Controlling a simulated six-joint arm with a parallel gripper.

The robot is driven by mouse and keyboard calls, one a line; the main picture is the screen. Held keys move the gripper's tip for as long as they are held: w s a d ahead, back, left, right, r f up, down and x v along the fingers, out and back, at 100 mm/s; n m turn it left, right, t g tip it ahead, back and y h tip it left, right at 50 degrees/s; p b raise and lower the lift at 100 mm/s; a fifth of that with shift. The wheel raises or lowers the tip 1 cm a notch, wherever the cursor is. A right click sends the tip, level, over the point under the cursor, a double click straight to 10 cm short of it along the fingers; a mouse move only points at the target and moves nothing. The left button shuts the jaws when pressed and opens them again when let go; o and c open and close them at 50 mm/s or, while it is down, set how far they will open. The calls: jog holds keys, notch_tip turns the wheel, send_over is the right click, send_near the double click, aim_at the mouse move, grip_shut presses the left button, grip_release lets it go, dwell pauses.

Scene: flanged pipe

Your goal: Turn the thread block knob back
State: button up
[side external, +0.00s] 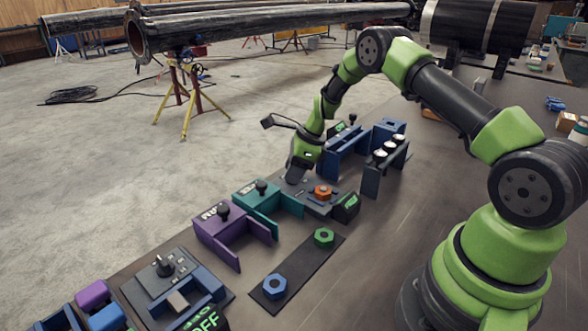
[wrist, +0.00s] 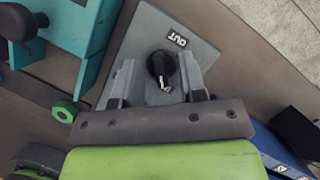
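The thread block is a grey plate with a dark knob (wrist: 162,67) and an "OUT" label (wrist: 177,37). In the side view the grey block (side external: 318,208) stands in the middle of the row, with an orange hex nut (side external: 322,192) on it. My gripper (side external: 295,178) points down over the block's far left part and hides the knob there. In the wrist view my gripper (wrist: 157,68) is open, with one finger on each side of the knob. A gap shows left of the knob; I cannot tell whether the right finger touches it.
A teal bracket (side external: 262,205) and a purple bracket (side external: 225,235) stand to the left. A small box with a green display (side external: 346,207) adjoins the block. Blue and dark brackets (side external: 372,182) stand at the right. A dark strip (side external: 298,265) holds green and blue nuts.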

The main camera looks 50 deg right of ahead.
grip_shut()
jog(key=shift+n, duration=0.3)
jog(key=n+g, duration=0.1)
jog(key=n, duration=0.1)
jog(key=n+y, duration=0.1)
jog(key=n, duration=0.1)
jog(key=shift+d+f+n+g, duration=0.1)
jog(key=shift+n+g, duration=0.2)
jog(key=shift+g, duration=0.1)
jog(key=shift+w+n+g, duration=0.1)
jog(key=shift+n+g, duration=0.7)
jog(key=shift+n, duration=1.5)
